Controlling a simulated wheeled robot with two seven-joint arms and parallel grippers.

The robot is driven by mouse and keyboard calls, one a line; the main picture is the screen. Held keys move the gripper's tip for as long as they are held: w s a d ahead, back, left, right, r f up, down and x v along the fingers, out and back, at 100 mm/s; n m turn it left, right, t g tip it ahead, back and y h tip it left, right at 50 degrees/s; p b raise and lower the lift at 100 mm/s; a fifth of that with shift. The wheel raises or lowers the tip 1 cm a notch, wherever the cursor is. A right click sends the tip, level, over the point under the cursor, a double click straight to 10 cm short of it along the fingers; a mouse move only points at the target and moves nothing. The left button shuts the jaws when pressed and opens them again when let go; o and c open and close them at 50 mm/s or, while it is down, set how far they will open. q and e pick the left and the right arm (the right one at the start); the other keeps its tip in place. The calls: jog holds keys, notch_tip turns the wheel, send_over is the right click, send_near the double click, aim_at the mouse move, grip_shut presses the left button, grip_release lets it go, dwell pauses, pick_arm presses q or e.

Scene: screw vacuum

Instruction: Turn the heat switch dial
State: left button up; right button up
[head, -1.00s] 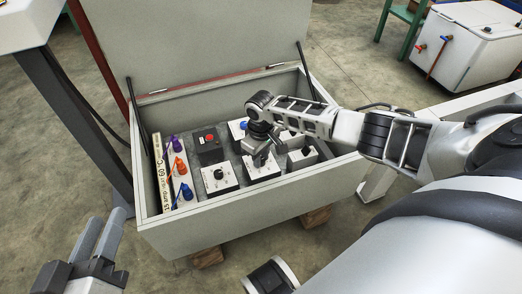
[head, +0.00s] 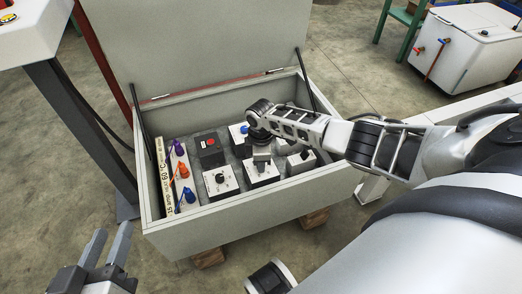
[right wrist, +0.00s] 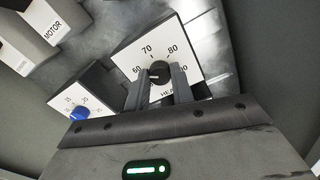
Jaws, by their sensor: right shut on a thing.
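The heat dial is a black knob (right wrist: 158,70) on a white plate marked 60, 70, 80 and 90, partly covered, in the right wrist view. A pale mark on the knob lies to its left, toward the 60 side. My right gripper (right wrist: 159,82) is shut on the knob, one finger on each side. The lower part of the plate, with the HEAT label, is partly hidden by the gripper. In the head view my right gripper (head: 262,158) reaches down onto the heat box (head: 261,173). My left gripper (head: 109,244) is open and empty, outside the case at the lower left.
The dials sit inside an open grey case (head: 240,212) with its lid raised. A blue-knob dial (right wrist: 79,113) sits beside the heat dial. A red-button box (head: 209,145) and a black-knob dial (head: 220,178) are nearby. A label strip (head: 162,180) stands at the left wall.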

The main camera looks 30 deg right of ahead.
pick_arm(q)
jog(key=shift+f, duration=0.1)
pick_arm(e)
jog(key=shift+a+n, duration=0.1)
jog(key=shift+n, duration=0.2)
pick_arm(q)
jog(key=shift+s, duration=0.1)
pick_arm(e)
jog(key=o, duration=1)
jog(key=shift+r, duration=0.1)
jog(key=shift+r+p, duration=0.3)
pick_arm(q)
jog(key=shift+s+a+f+g+y+p, duration=0.1)
jog(key=shift+a+f+g+y+p, duration=0.45)
jog(key=shift+p, duration=0.6)
jog(key=shift+s+a+f+g+y+p, duration=0.1)
jog(key=shift+a+f+g+y+p, duration=0.15)
jog(key=shift+f+g+p, duration=0.7)
jog(key=shift+s+a+f+g+y+p, duration=0.1)
jog(key=shift+a+f+g+y+p, duration=0.4)
jog(key=shift+p, duration=0.85)
pick_arm(e)
jog(key=shift+r, duration=7.6)
pick_arm(q)
jog(key=shift+d+f, duration=0.1)
jog(key=shift+d, duration=0.1)
